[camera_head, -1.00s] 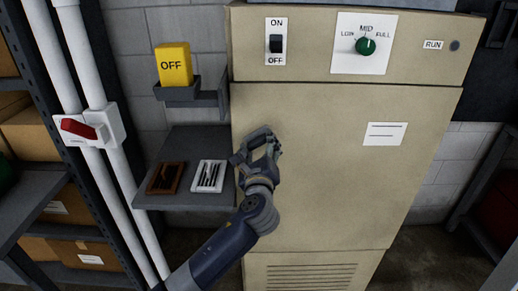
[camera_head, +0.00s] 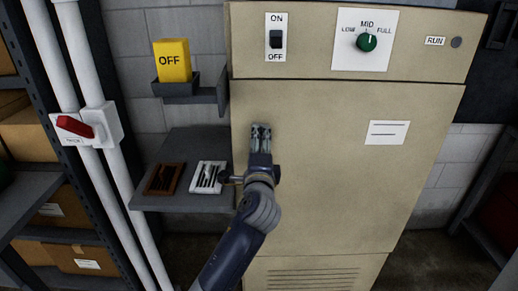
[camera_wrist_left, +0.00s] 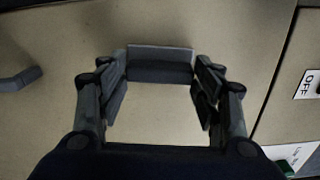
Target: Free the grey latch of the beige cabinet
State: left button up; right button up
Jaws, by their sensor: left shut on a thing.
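The beige cabinet (camera_head: 335,165) stands in the middle of the head view, its door shut. The grey latch (camera_wrist_left: 160,65) is on the door front and shows as a dark grey block with a lighter plate behind it in the left wrist view. My left gripper (camera_head: 260,130) is at the door's upper left, shut on the latch, with one finger on each side of it in the wrist view (camera_wrist_left: 162,88). In the head view the gripper hides the latch. A grey handle (camera_wrist_left: 18,80) shows at the left of the wrist view. My right gripper is not in view.
Above the door are an ON/OFF switch (camera_head: 276,40) and a green dial (camera_head: 366,41). Left of the cabinet, a grey shelf (camera_head: 185,142) holds two small trays, below a yellow OFF block (camera_head: 172,60). White pipes (camera_head: 102,120) carry a red lever (camera_head: 75,127).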

pick_arm(q)
jog(key=shift+n, duration=0.5)
dwell(0.3)
jog(key=o, duration=1.1)
jog(key=shift+c, duration=0.2)
